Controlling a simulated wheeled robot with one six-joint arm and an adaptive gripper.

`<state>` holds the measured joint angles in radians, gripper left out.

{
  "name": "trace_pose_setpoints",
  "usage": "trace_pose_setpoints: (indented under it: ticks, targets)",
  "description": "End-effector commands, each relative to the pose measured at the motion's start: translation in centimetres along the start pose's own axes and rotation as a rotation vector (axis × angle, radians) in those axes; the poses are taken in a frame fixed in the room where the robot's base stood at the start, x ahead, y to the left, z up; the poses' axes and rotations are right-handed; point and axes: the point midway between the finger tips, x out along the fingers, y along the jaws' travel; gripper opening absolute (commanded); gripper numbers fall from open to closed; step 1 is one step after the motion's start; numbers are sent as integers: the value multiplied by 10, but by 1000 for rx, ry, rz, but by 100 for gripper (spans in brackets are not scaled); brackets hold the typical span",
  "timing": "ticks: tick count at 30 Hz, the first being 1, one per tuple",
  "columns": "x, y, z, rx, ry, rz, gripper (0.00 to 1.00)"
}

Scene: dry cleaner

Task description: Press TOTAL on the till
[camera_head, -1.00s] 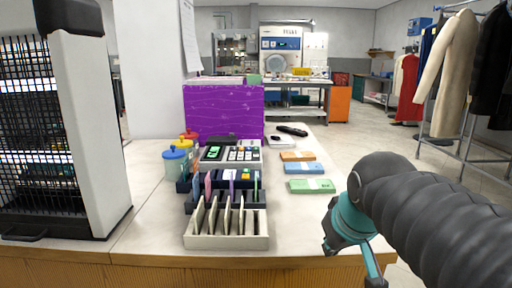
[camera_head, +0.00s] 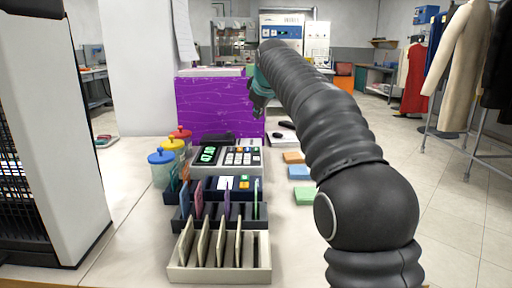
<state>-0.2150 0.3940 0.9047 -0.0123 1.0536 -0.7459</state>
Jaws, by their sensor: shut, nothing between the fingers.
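The till (camera_head: 228,158) stands on the counter behind the ticket racks, with a lit green display (camera_head: 208,154) on its left and a keypad (camera_head: 241,157) on its right. The key labels are too small to read, so I cannot tell which key is TOTAL. My gripper (camera_head: 258,110) is shut and empty, pointing down in front of the purple box, above and a little right of the till's keypad. It looks apart from the keys. My arm crosses the right half of the view and hides part of the counter.
A beige slotted rack (camera_head: 220,272) and darker racks (camera_head: 219,220) with upright cards stand in front of the till. Jars with blue, yellow and red lids (camera_head: 162,157) are at left. A purple box (camera_head: 214,107) stands behind.

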Motion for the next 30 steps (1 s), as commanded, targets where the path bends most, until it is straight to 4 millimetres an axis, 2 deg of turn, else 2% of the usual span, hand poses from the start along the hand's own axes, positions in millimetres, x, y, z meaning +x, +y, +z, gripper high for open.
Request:
trace_pose_setpoints:
  ticks: [5,17,23,30]
  targets:
    - [8,2,-10,-28,11,5,0]
    - [9,2,-9,-28,11,4,0]
    - [16,-3,-4,-27,10,4,0]
    - [37,-18,12,-27,10,4,0]
